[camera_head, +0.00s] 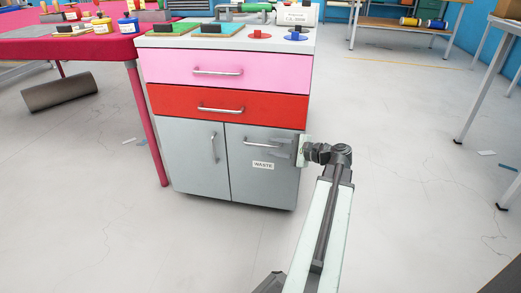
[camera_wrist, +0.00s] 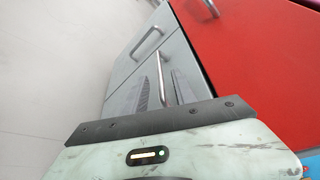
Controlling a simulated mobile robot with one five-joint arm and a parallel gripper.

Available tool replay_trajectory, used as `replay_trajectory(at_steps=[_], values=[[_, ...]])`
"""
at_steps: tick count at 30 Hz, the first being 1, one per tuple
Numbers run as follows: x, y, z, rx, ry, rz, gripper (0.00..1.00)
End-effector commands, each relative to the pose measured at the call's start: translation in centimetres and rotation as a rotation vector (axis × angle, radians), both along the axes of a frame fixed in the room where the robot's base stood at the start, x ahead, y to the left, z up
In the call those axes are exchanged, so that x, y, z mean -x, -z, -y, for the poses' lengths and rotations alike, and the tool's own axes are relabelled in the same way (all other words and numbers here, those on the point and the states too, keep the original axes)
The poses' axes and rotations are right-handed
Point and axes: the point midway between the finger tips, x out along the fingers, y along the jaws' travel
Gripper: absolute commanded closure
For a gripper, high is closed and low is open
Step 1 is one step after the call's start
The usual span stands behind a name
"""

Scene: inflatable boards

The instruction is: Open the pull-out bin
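The pull-out bin's grey front (camera_head: 287,185), labelled WASTE, is at the lower right of the cabinet and looks shut, flush with the left door. Its horizontal silver handle (camera_head: 258,143) is near its top; it also shows in the wrist view (camera_wrist: 160,72). My gripper (camera_head: 275,147) reaches in from the right in front of the bin front, at handle height. In the wrist view its two grey fingers (camera_wrist: 162,95) are spread apart, with the handle between them and a gap on each side. Whether the fingertips touch the front cannot be told.
A red drawer (camera_head: 270,107) and a pink drawer (camera_head: 270,72) sit above, both shut. A grey door (camera_head: 192,165) with a vertical handle is on the left. A red table (camera_head: 60,48) stands left of the cabinet.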

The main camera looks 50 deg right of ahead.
Motion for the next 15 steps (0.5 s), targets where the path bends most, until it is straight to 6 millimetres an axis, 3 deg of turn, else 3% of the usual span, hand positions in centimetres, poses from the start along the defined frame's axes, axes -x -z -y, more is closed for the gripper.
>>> replay_trajectory(at_steps=[9,15], values=[[-5.4,1.4,-1.3,0.000,-0.004,-0.001,0.67],[-6.3,1.5,-1.5,0.001,-0.002,-0.001,0.67]])
